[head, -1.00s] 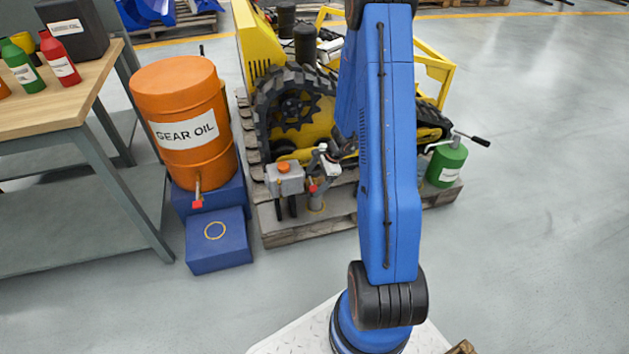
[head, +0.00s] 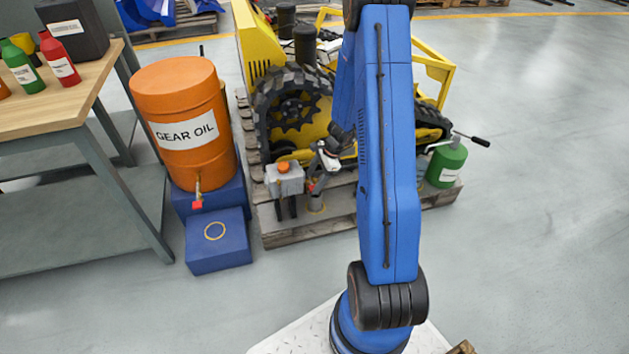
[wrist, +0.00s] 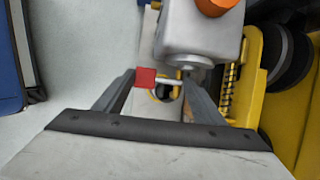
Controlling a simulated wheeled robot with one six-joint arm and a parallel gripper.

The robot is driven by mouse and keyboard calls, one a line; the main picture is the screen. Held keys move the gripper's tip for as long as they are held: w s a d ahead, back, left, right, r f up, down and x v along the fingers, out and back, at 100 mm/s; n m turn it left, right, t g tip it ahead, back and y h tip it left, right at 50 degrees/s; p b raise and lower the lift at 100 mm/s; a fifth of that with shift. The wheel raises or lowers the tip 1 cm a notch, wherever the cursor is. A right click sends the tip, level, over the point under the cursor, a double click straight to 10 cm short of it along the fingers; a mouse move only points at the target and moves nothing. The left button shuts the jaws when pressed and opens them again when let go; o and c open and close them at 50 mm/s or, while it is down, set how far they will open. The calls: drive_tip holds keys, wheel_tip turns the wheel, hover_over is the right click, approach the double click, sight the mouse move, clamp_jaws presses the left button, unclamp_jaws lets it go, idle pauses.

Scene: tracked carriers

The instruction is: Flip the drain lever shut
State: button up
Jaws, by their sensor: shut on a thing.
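The drain lever (wrist: 146,78) has a red grip on a thin pale rod. It sits below a grey housing (wrist: 190,38) with an orange cap. In the head view the grey housing (head: 287,180) stands at the front of the pallet, and the lever's red grip (head: 311,184) shows small beside it. My gripper (wrist: 161,80) is shut on the lever, its fingers on either side of the red grip and rod. In the head view my gripper (head: 317,172) is just right of the housing, partly hard to make out.
A yellow tracked carrier (head: 265,45) stands on the wooden pallet (head: 285,233) behind the housing. An orange gear oil drum (head: 183,85) and a blue step (head: 218,255) are to the left, with a workbench (head: 60,95) beyond. A green can (head: 446,165) is at right.

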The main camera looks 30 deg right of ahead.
drive_tip(key=shift+w+r+g, duration=0.2)
drive_tip(key=shift+r+g, duration=0.05)
drive_tip(key=shift+g, duration=0.25)
drive_tip(key=o, duration=1.5)
drive_tip(key=v, duration=1.7)
drive_tip(key=shift+d, duration=0.35)
drive_tip(key=shift+a+r, duration=0.1)
drive_tip(key=shift+r, duration=0.05)
